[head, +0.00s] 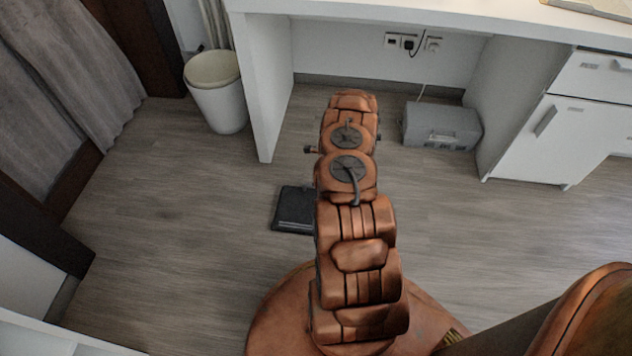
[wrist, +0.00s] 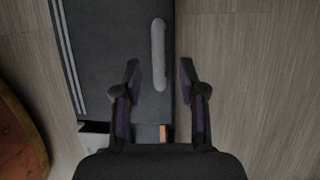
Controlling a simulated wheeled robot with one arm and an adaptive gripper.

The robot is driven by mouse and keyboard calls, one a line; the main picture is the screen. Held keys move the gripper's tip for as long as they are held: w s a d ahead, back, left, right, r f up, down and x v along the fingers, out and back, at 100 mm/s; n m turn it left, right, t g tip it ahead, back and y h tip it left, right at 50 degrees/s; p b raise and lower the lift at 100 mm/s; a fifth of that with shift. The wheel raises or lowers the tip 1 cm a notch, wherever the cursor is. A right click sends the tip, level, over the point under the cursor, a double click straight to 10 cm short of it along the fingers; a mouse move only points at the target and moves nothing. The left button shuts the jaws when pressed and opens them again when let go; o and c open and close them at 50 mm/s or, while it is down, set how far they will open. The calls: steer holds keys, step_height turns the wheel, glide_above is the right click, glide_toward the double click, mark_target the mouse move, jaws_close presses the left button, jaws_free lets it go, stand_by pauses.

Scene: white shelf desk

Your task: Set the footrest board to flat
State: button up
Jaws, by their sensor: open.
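The footrest board (head: 293,209) is a dark, flat-looking panel on the floor, just left of my arm in the head view. My arm hides its right part. In the wrist view the dark board (wrist: 105,60) fills the left and middle, with two pale stripes along its left side and a rounded grey bar (wrist: 158,55) near its right edge. My gripper (wrist: 159,66) is open, its fingertips on either side of the bar's line in the picture. The left finger overlaps the board; the right one shows over bare floor. I cannot tell the height gap, contact or the board's tilt.
A white desk (head: 270,85) stands ahead, with drawers (head: 545,140) at right. A grey box (head: 440,126) sits under it, with a cable above. A white bin (head: 216,95) stands left of the desk. Floor left of the board is clear.

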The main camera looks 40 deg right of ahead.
steer(key=v, duration=0.8)
steer(key=shift+s+r, duration=0.2)
steer(key=shift+r, duration=0.05)
steer(key=shift+d, duration=0.15)
